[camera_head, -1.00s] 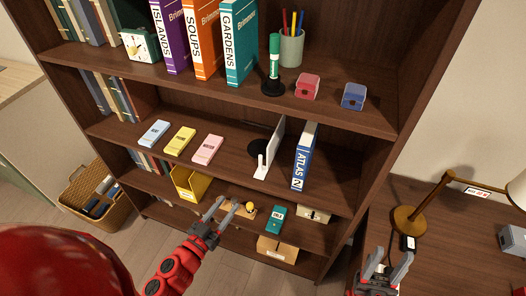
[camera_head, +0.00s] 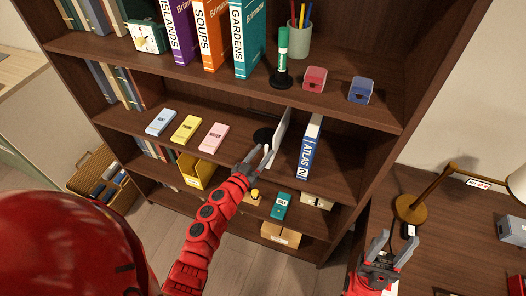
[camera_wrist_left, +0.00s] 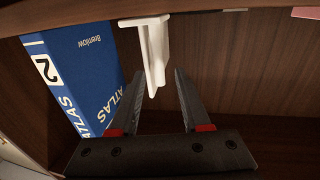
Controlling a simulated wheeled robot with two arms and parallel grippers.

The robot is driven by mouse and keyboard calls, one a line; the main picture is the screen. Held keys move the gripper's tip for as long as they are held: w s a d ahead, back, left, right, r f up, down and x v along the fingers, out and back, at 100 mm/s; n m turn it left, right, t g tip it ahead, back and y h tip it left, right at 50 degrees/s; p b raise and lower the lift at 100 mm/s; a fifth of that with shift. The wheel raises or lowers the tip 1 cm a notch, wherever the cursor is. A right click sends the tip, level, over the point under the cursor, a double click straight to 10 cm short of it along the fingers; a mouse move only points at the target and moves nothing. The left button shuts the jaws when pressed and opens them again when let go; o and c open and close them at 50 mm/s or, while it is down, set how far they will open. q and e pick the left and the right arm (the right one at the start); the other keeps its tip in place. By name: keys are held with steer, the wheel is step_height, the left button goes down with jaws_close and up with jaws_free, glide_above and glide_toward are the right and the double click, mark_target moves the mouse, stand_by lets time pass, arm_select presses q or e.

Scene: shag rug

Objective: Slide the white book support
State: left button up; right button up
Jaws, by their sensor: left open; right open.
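The white book support (camera_head: 281,128) stands upright on the middle shelf, just left of the blue and white ATLAS 2 book (camera_head: 309,147). My left gripper (camera_head: 259,157) is open at the shelf's front, at the support's near end, and hides part of it. In the left wrist view the support (camera_wrist_left: 154,50) shows ahead, between the lines of the two open fingers (camera_wrist_left: 158,95); I see no grip on it. The ATLAS book (camera_wrist_left: 75,75) is at left there, apart from the support. My right gripper (camera_head: 377,246) is open and empty at the lower right.
Blue (camera_head: 161,122), yellow (camera_head: 186,129) and pink (camera_head: 214,136) boxes lie further left on the shelf. The shelf above holds books, a green marker on a stand and a pen cup (camera_head: 299,40). A lamp (camera_head: 411,207) stands right.

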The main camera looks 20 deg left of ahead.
arm_select(q)
steer(key=shift+w, duration=0.25)
jaws_close()
stand_by(1.4)
